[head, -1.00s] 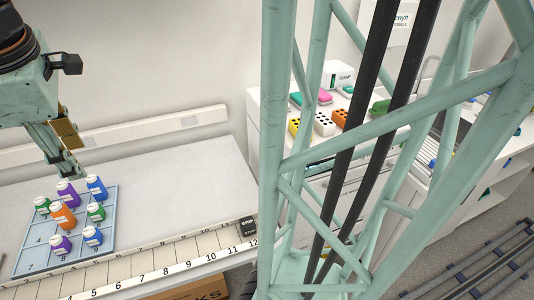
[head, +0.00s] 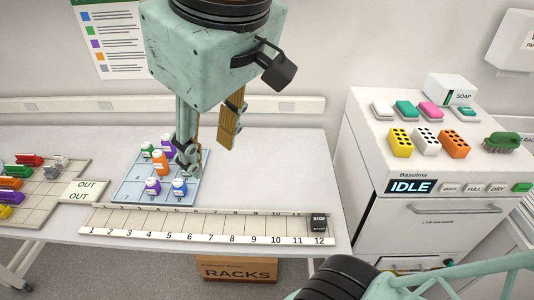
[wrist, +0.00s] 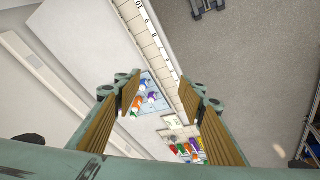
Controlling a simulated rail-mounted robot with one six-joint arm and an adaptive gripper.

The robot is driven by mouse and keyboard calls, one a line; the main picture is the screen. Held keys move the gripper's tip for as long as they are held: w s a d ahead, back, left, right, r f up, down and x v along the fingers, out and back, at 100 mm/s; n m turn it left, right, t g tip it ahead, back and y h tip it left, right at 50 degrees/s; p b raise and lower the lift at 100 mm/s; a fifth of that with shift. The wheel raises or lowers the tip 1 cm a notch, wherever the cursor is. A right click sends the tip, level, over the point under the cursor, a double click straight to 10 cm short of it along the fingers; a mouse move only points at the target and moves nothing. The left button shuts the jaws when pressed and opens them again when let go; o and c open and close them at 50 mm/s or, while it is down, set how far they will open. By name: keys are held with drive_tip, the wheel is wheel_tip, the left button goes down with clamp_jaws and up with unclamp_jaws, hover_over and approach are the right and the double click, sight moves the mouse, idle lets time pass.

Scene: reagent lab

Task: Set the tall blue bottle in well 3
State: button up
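My gripper (head: 208,153) is open and empty, above the right side of a pale blue numbered tray (head: 133,188) of small bottles. Its fingers (wrist: 158,98) are spread in the wrist view. One blue bottle (head: 179,187) stands at the tray's front. The taller blue bottle, seen at the tray's back right a second ago, is largely or wholly hidden behind my gripper in the head view. In front of the tray lies a long cream strip with slots numbered 1 to 12; slot 3 (head: 141,225) looks empty. Small tray markings are hard to read.
Orange (head: 159,162) and purple (head: 153,186) bottles share the tray. A black STOP block (head: 318,222) sits at slot 12. An OUT sign (head: 83,190) and a rack of coloured items (head: 40,196) are at left. A washer marked IDLE (head: 410,187) stands at right. The bench right of the tray is clear.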

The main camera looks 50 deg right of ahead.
drive_tip(key=shift+m+y, duration=0.3)
drive_tip(key=shift+m, duration=0.5)
drive_tip(key=s, duration=0.1)
drive_tip(key=s+a+f, duration=0.1)
drive_tip(key=s, duration=0.3)
drive_tip(key=shift+a+f, duration=0.2)
drive_tip(key=shift+a, duration=0.15)
